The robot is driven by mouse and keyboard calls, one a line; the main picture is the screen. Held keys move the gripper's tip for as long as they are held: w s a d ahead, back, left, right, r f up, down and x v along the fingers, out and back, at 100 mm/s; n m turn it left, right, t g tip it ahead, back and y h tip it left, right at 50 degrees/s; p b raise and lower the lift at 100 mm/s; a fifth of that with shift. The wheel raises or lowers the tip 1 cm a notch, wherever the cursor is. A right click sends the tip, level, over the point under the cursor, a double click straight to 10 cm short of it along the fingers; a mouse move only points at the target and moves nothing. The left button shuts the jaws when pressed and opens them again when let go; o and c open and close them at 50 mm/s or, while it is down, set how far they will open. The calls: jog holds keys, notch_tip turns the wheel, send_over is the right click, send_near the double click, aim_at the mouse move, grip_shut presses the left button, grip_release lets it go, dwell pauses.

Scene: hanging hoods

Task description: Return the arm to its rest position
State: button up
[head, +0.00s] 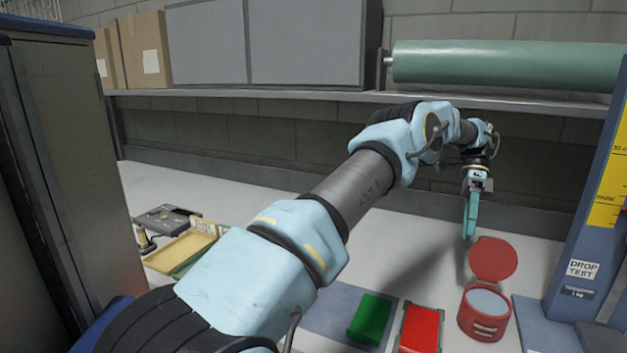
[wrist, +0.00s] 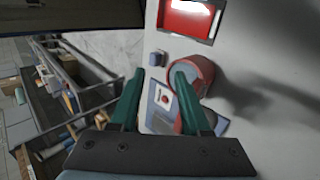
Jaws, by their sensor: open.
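My arm reaches from the lower left across the bench to the right in the head view. My gripper (head: 470,215) hangs with its green fingers pointing down, above the bench behind a round red container. In the wrist view my gripper (wrist: 158,95) shows two green fingers set apart, with nothing held between them. The red container (head: 484,316) has its round lid raised at the back and a pale inside. It also shows in the wrist view (wrist: 203,72), partly hidden behind the right finger.
A green block (head: 371,318) and a red tray (head: 420,329) lie at the front of the bench. A blue post (head: 590,220) with a yellow scale stands right. A shelf (head: 300,98) with boxes and a green roll (head: 505,63) runs behind the arm. A yellow tray (head: 181,250) is left.

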jog(key=w+a+n+t+h, duration=0.2)
jog(key=a+n, duration=0.3)
jog(key=a, duration=0.6)
jog(key=w+a+n+t+h, duration=0.1)
jog(key=a+n+t, duration=0.2)
jog(key=a+n, duration=0.5)
jog(key=s+a+f+n+t, duration=0.1)
jog(key=s+a+n, duration=0.3)
jog(key=a, duration=0.7)
jog(key=s+a+f+n+t+b, duration=0.1)
jog(key=s+a+n+t, duration=0.2)
jog(key=s+a, duration=0.6)
jog(key=a+n, duration=0.1)
jog(key=a, duration=0.1)
jog(key=shift+a+f+h+b, duration=0.2)
jog(key=shift+a+h+b, duration=0.1)
jog(key=shift+a, duration=0.05)
